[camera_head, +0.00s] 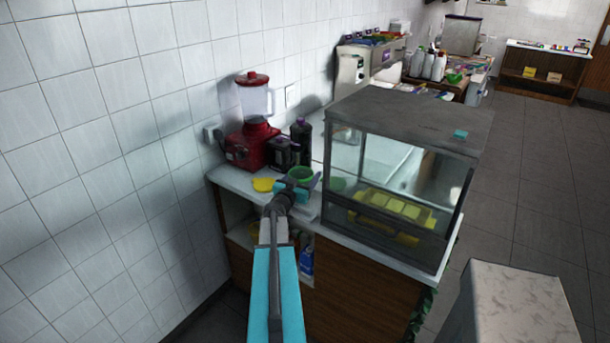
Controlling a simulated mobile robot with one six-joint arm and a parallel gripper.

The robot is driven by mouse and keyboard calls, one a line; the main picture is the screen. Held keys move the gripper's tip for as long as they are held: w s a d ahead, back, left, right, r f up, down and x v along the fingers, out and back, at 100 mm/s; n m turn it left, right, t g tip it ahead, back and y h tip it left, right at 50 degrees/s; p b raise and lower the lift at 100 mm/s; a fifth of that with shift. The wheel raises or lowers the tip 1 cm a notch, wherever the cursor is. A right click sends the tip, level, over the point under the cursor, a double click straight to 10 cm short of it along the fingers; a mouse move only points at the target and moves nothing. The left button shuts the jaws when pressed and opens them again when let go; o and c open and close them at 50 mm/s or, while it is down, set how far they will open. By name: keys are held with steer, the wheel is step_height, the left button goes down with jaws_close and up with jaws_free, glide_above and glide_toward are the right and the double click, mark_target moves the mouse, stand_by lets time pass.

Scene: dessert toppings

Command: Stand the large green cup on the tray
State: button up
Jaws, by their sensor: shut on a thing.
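A green cup (301,173) is at the end of my arm, above the white counter beside the glass case. My gripper (299,183) is shut on it, with its dark fingers around the lower part of the cup. The cup looks roughly upright, but it is small in the picture and its exact tilt is hard to tell. A pale flat piece (308,211) lies on the counter below the gripper; I cannot tell whether it is the tray. My arm hides part of the counter.
A glass case (385,190) with yellow containers (395,211) inside stands close to the right of the gripper. A red blender (253,135) and a dark bottle (301,142) stand behind it. A yellow dish (263,184) lies to the left. A white wall bounds the left.

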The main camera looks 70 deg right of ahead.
steer(key=shift+f, duration=0.35)
steer(key=o, duration=1)
steer(key=shift+o, duration=0.2)
steer(key=shift+r, duration=0.15)
steer(key=shift+r, duration=0.6)
steer(key=shift+a+f, duration=0.15)
steer(key=shift+a, duration=0.65)
steer(key=a, duration=0.3)
steer(key=a+b, duration=0.1)
steer(key=a, duration=0.3)
steer(key=a+b, duration=0.1)
steer(key=a, duration=0.2)
steer(key=shift+w+a, duration=0.2)
steer(key=shift+w, duration=0.2)
steer(key=shift+w, duration=0.1)
